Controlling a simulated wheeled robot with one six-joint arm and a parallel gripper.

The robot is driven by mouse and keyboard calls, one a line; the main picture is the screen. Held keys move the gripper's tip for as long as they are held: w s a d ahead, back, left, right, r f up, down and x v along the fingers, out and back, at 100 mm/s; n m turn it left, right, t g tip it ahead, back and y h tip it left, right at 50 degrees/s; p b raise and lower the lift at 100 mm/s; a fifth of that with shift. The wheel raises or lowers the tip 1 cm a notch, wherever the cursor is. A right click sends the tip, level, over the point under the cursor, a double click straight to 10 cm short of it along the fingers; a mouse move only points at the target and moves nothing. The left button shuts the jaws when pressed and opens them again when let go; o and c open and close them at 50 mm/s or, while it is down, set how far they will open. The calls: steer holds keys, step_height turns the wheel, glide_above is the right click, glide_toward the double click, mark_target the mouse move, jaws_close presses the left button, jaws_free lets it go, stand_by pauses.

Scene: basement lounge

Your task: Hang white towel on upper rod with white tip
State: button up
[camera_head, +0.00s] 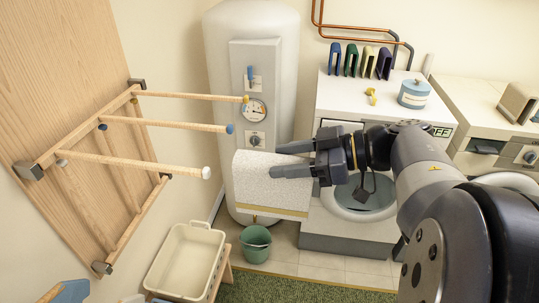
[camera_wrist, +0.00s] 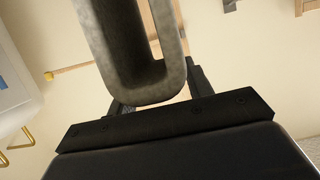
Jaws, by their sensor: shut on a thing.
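My gripper (camera_head: 277,159) is shut on a white speckled towel (camera_head: 268,193) with a tan stripe near its lower edge. The towel hangs from the fingers in front of the tank and washer. In the wrist view the folded towel (camera_wrist: 160,85) fills the upper middle and looks grey in shadow. The wooden rod with a white tip (camera_head: 150,165) juts from the rack at left, nearest the camera of the three upper rods. Its tip is left of the towel, with a gap between them. The rod looks bare.
A blue-tipped rod (camera_head: 170,124) and a yellow-tipped rod (camera_head: 190,96) stick out beyond it. Below are a cream basket (camera_head: 160,262) and a green bucket (camera_head: 256,256). A white tank (camera_head: 218,60) and a washer (camera_head: 335,100) stand behind.

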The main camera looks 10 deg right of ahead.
steer(key=shift+s, duration=0.7)
glide_toward(164, 166)
steer(key=shift+w+a+r+b, duration=0.1)
steer(key=shift+w+a+b, duration=0.55)
steer(key=shift+a+b, duration=0.7)
steer(key=shift+w+a+r+b, duration=0.1)
steer(key=shift+w+a+b, duration=0.5)
steer(key=shift+a+b, duration=0.75)
steer(key=shift+w+a+r+b, duration=0.1)
steer(key=shift+w+a+b, duration=0.7)
steer(key=shift+a, duration=0.95)
steer(key=shift+s+f, duration=0.1)
steer(key=shift+f, duration=0.6)
steer(key=o, duration=1.6)
steer(key=shift+c, duration=0.2)
steer(key=v, duration=1)
steer(key=shift+d, duration=0.35)
